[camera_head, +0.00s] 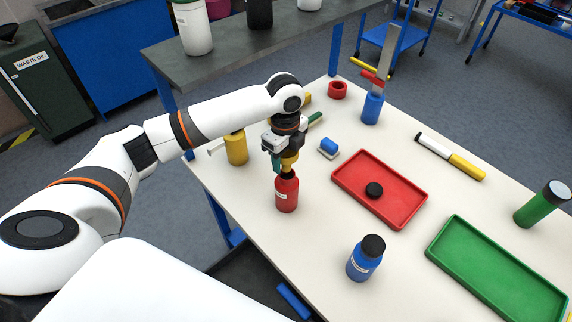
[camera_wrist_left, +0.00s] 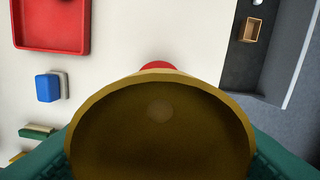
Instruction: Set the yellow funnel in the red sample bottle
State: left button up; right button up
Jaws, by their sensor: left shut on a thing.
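The red sample bottle (camera_head: 286,194) stands upright on the white table in the head view, with a dark neck. My left gripper (camera_head: 283,163) is right above it, pointing down, shut on the yellow funnel (camera_head: 289,162). The funnel's lower end is at or just over the bottle mouth; I cannot tell whether it is inside. In the left wrist view the funnel's wide mouth (camera_wrist_left: 160,125) fills the lower middle, between the green fingers. A bit of the red bottle (camera_wrist_left: 158,65) shows behind its rim. My right gripper is not in view.
A red tray (camera_head: 350,187) holding a black cap (camera_head: 374,190) lies right of the bottle. A blue bottle (camera_head: 365,258) stands in front, a yellow bottle (camera_head: 236,148) behind left. A green tray (camera_head: 470,262) lies at right. A blue-and-white block (camera_head: 328,148) lies behind the red tray.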

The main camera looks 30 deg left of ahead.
aim_at(286, 168)
pick_arm(q)
notch_tip(286, 168, down, 4)
jog(key=shift+w+d+r+p, duration=0.1)
jog(key=shift+r+p, duration=0.05)
jog(key=shift+p, duration=0.2)
jog(key=shift+f, duration=0.35)
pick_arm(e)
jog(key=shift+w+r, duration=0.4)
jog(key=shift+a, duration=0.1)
pick_arm(q)
jog(key=shift+f, duration=0.15)
jog(key=o, duration=1)
jog(key=shift+c, duration=0.2)
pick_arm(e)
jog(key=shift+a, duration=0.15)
